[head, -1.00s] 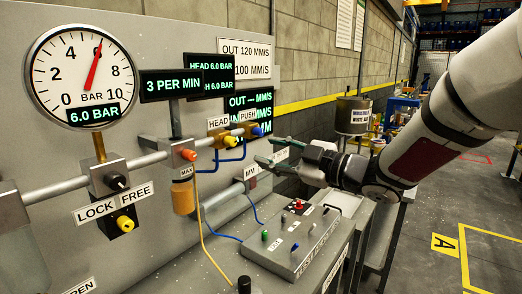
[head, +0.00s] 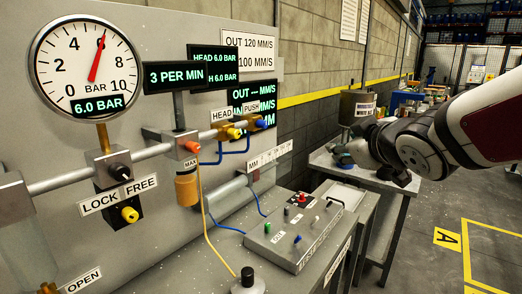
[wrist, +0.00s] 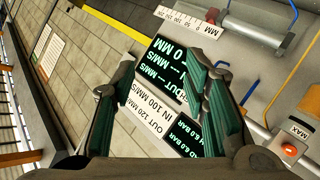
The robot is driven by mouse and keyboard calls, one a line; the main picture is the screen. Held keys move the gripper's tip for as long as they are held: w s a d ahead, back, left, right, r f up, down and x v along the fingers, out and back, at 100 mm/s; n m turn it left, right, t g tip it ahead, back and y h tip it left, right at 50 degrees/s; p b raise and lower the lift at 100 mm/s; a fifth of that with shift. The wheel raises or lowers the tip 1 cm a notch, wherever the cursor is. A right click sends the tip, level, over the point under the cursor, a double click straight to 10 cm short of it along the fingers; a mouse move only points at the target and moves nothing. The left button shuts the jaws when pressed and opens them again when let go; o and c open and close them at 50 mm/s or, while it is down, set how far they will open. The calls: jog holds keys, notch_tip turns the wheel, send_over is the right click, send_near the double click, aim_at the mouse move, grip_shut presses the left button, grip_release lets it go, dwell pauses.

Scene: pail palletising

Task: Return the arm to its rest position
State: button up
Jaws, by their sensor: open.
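My arm (head: 440,140) reaches in from the right in the head view. My gripper (head: 343,156) is at its far end, above the grey side table beyond the control box. It is small and partly hidden by my wrist there. In the wrist view my gripper (wrist: 163,68) is open, its two green-padded fingers apart with nothing between them. Behind the fingers are the wall and the black and white display plates (wrist: 160,85), at a distance; I see no contact.
A panel with a pressure gauge (head: 88,65), pipe and valves fills the left. A grey control box (head: 295,238) with buttons stands below it. A brownish pail (head: 357,107) stands by the wall behind my gripper. The floor at the right, with yellow lines (head: 466,250), is clear.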

jog(key=s+f+m+g, duration=0.4)
jog(key=s+f, duration=0.1)
jog(key=s, duration=0.9)
jog(key=s+f+m+g+h, duration=0.1)
jog(key=s+f+m+g, duration=0.3)
jog(key=s, duration=0.9)
jog(key=shift+s+d+f+g, duration=0.4)
jog(key=shift+f, duration=0.1)
